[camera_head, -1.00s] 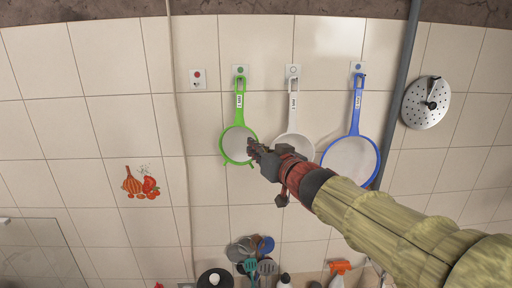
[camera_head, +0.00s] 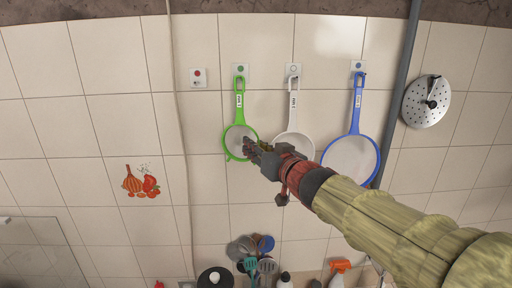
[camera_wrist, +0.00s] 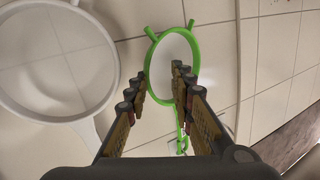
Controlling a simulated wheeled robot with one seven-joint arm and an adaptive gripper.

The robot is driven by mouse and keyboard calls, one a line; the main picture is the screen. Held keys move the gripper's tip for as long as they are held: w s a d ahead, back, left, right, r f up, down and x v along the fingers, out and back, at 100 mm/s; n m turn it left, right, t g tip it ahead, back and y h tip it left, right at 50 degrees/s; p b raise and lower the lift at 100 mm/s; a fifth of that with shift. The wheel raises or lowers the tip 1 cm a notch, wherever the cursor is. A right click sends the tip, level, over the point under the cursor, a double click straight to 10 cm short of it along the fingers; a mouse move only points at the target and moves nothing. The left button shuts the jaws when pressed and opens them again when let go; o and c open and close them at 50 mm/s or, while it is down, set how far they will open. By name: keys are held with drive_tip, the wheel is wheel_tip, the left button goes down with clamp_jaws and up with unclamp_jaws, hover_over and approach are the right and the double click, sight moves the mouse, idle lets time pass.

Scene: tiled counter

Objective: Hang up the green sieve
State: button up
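The green sieve (camera_head: 240,104) is upright against the tiled wall, handle up. Its handle top is at the hook under the green-dot plate (camera_head: 239,69) and looks hung there. My gripper (camera_head: 249,146) is at the lower right of its round bowl and covers part of the rim. In the wrist view my gripper's fingers (camera_wrist: 158,88) are apart, with the green rim (camera_wrist: 152,46) of the sieve beyond and between them. I see nothing held. Whether a finger touches the rim I cannot tell.
A white sieve (camera_head: 293,112) and a blue sieve (camera_head: 357,112) hang to the right. A grey pipe (camera_head: 403,75) and a metal strainer disc (camera_head: 426,108) are farther right. Utensils (camera_head: 250,264) and a spray bottle (camera_head: 340,267) stand below. The wall left of the green sieve is mostly clear.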

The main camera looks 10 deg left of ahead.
idle(0.3)
drive_tip(key=v, duration=0.8)
idle(0.7)
